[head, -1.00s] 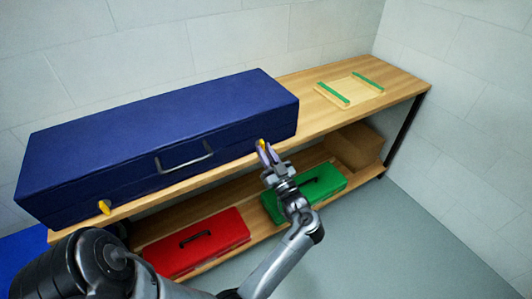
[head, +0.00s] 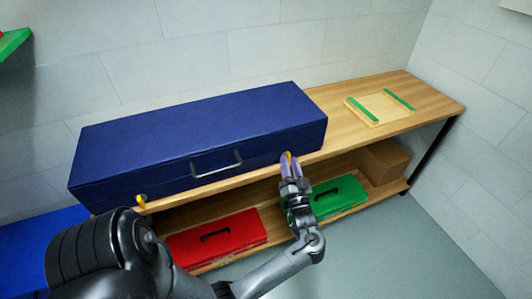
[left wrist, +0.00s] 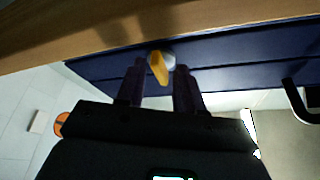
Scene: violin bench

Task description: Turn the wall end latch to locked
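The long blue violin case (head: 190,140) lies on the bench top with a grey handle (head: 216,164) on its front. A yellow latch (head: 286,156) is at the right end of the front; another yellow latch (head: 141,200) is at the left end. My left gripper (head: 290,158) is at the right latch. In the left wrist view the yellow latch lever (left wrist: 158,67) stands slightly tilted on a grey round base, between the tips of my open left gripper (left wrist: 160,75). A gap shows beside the lever; contact cannot be told. My right gripper is out of view.
A wooden tray with green strips (head: 378,107) lies on the bench to the right. The lower shelf holds a red case (head: 218,235), a green case (head: 340,195) and a cardboard box (head: 383,160). Clear bench top (head: 425,92) lies right of the tray.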

